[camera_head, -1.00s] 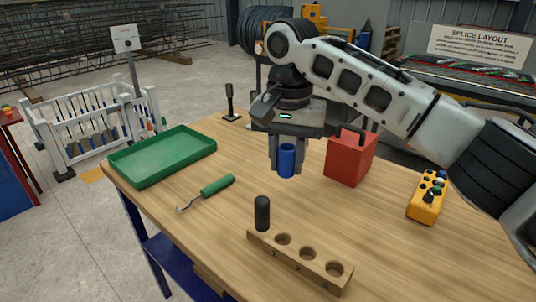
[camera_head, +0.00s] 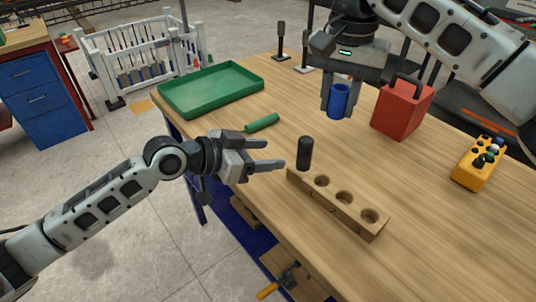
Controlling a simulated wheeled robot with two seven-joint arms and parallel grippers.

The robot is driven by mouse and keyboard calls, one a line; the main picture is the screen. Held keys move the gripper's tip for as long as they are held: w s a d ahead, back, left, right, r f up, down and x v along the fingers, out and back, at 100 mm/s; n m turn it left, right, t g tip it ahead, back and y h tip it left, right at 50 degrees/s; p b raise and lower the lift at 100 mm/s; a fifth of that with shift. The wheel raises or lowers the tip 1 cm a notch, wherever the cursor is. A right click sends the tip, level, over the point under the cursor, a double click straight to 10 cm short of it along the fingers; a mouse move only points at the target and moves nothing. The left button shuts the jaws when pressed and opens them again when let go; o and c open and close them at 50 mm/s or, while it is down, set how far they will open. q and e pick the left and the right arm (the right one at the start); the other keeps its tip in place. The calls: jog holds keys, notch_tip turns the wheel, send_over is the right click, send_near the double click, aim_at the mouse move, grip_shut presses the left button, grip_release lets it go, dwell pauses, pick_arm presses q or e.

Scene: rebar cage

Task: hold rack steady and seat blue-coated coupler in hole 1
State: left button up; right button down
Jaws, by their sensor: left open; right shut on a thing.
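The wooden rack (camera_head: 333,208) lies on the table with three open round holes along its top. A black upright cylinder (camera_head: 304,153) stands at its left end; whether it sits in a hole I cannot tell. The blue-coated coupler (camera_head: 338,101) is upright between the fingers of my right gripper (camera_head: 339,96), held above the table behind the rack. My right gripper is shut on it. My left gripper (camera_head: 276,153) is open and empty, its fingers pointing right toward the black cylinder and the rack's left end, apparently just short of them.
A red block-like container with a handle (camera_head: 402,110) and a yellow box with knobs (camera_head: 479,163) stand at the right. The table right of the rack is clear.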

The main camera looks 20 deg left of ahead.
aim_at(311, 155)
pick_arm(q)
jog(key=shift+m, duration=0.3)
jog(key=x, duration=0.8)
jog(key=s+x, duration=0.1)
jog(key=x, duration=0.3)
jog(key=shift+w+d+f, duration=0.15)
jog(key=shift+w+d, duration=0.05)
jog(key=shift+d, duration=0.35)
grip_shut()
